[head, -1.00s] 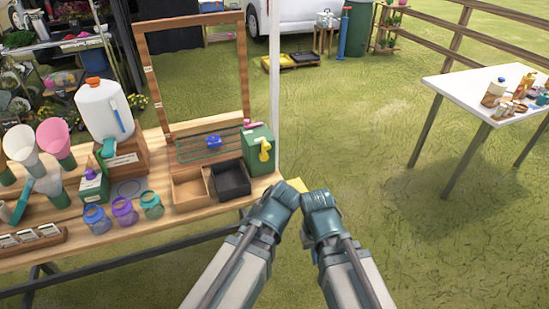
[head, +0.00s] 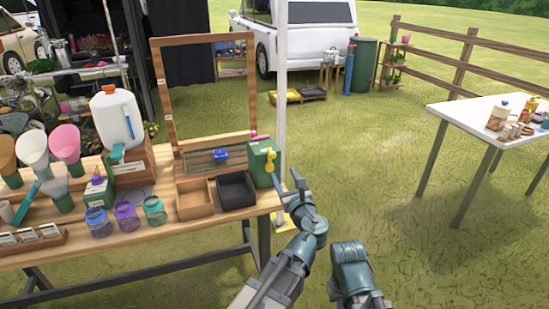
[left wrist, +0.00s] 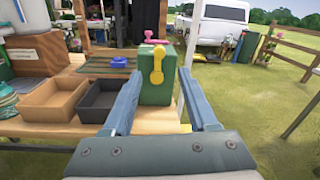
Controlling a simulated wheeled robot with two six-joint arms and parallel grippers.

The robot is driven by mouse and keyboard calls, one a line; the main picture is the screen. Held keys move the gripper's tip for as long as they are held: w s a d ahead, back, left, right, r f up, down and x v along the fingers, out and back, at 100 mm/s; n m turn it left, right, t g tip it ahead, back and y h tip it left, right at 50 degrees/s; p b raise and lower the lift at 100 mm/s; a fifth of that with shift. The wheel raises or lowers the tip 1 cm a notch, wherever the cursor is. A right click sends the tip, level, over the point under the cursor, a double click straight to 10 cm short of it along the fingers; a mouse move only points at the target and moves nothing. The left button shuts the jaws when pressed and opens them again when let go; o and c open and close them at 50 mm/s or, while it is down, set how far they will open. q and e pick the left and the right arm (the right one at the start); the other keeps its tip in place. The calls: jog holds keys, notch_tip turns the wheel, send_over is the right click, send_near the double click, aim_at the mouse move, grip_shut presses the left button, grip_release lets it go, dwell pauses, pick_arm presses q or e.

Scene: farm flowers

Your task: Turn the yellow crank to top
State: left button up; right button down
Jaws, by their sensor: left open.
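The yellow crank (head: 269,166) is on the face of a green box (head: 258,155) at the right end of the wooden table. In the left wrist view the crank (left wrist: 158,63) stands near upright, with a rounded end above and another below, on the green box (left wrist: 149,94). My left gripper (head: 289,178) is open and empty, just right of the box in the head view. In the left wrist view its two fingers (left wrist: 157,108) spread either side of the box's lower part, with the crank between and above them. My right arm shows at lower centre, but its fingers do not.
A black tray (head: 236,191) and a wooden tray (head: 193,202) sit left of the box. A pink item (head: 260,137) is behind it. A white pole (head: 281,70) rises behind the table end. Grass to the right is open up to a white table (head: 470,115).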

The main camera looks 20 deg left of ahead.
aim_at(274, 156)
pick_arm(q)
jog(key=x, duration=1.2)
jog(key=shift+w+a, duration=0.2)
jog(key=shift+w, duration=0.1)
grip_shut()
dwell(0.9)
